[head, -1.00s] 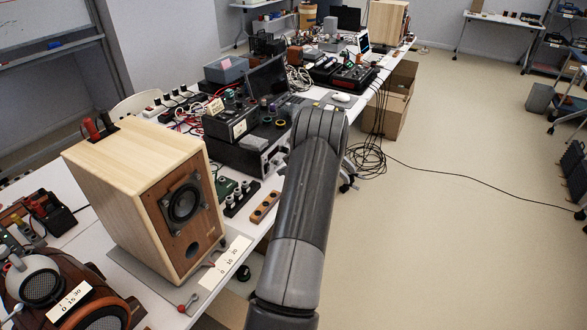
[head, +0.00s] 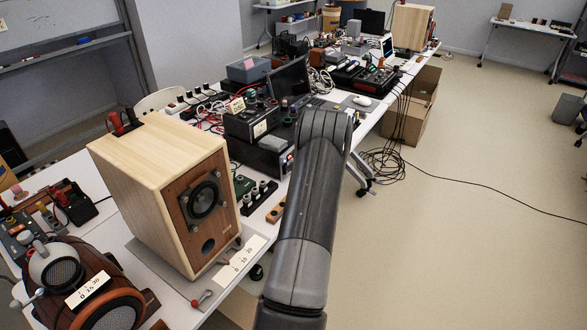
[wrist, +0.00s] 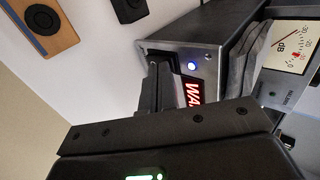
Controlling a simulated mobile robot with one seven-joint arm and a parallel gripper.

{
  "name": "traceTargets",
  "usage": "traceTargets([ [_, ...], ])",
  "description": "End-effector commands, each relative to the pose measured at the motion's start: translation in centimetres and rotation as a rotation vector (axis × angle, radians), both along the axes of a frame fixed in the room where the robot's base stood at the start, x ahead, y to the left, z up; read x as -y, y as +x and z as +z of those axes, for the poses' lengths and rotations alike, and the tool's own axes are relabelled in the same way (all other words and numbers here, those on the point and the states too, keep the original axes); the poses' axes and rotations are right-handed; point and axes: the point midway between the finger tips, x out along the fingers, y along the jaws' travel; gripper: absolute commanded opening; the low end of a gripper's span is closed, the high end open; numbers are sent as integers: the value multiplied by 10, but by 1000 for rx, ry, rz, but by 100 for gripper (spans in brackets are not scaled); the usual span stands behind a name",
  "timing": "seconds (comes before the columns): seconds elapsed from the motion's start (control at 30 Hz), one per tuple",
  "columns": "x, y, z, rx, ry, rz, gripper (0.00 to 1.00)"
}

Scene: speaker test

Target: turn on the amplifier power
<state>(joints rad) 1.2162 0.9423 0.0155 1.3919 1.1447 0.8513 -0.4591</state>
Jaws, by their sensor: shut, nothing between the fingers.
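The amplifier (head: 262,158) is a dark box on the long table in the head view, partly hidden by my arm. In the wrist view the amplifier (wrist: 210,52) shows a grey front panel. In the head view the gripper is hidden behind my arm.
A wooden speaker (head: 165,190) stands at the near left of the table. A black box with a dial meter (head: 250,122) sits on the amplifier, and the meter (wrist: 290,45) shows in the wrist view. Cables (head: 385,165) hang to the floor. The floor at right is mostly clear.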

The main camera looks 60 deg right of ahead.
Motion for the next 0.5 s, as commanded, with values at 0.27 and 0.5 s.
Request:
traceTargets([
  [0.27,0,0,5,1,-1,1,0],
  [0.5,0,0,15,1,-1,1,0],
])
